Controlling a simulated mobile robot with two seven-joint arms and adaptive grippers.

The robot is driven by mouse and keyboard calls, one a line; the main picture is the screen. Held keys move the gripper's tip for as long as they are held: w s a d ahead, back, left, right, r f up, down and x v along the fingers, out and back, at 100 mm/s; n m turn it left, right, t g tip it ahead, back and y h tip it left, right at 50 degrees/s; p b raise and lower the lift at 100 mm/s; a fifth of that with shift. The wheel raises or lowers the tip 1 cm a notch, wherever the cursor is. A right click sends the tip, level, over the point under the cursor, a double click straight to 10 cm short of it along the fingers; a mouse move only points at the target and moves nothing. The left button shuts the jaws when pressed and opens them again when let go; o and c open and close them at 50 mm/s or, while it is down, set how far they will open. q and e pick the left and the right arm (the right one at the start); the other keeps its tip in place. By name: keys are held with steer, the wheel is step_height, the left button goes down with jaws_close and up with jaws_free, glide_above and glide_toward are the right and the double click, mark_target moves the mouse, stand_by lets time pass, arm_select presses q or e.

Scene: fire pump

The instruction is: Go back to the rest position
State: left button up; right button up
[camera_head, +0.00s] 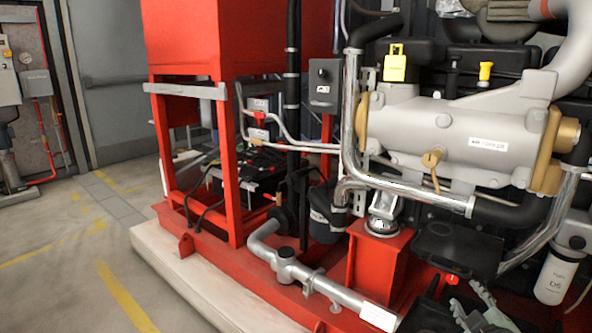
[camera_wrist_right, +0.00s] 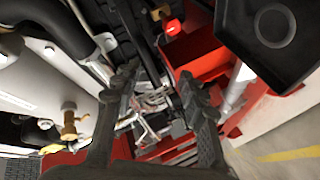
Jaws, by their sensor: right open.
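My right gripper (camera_head: 470,308) shows at the lower right edge of the head view, in front of the engine, with only its grey fingers and part of the hand in frame. In the right wrist view its two fingers (camera_wrist_right: 156,76) are spread apart with nothing between them. Behind the fingers are red frame parts, hoses and cables, which look apart from them. My left gripper is not in view. The fire pump engine has a grey cylinder with brass-coloured ends (camera_head: 450,140), which partly shows in the wrist view.
A red steel frame (camera_head: 235,190) stands on a red base with a pale plinth (camera_head: 185,270). A grey pipe (camera_head: 285,268) and a black box (camera_head: 455,248) lie close to my right gripper. Open floor (camera_head: 60,265) with yellow lines is at the left.

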steer(key=s+a+f+m+g, duration=0.2)
steer(key=s+f+g, duration=0.1)
steer(key=s+f, duration=0.4)
steer(key=s+a+f+m+g, duration=0.25)
steer(key=s+f, duration=0.35)
steer(key=f, duration=0.3)
steer(key=s+a+f+m+g+y, duration=0.1)
steer(key=s+a+f+g, duration=0.2)
steer(key=s+f, duration=0.2)
steer(key=s+a+f+m+g+y, duration=0.1)
steer(key=s+a+f+g, duration=0.2)
steer(key=s, duration=0.9)
step_height(320, 180, down, 3)
steer(key=shift+a+r, duration=0.1)
steer(key=shift+a, duration=0.45)
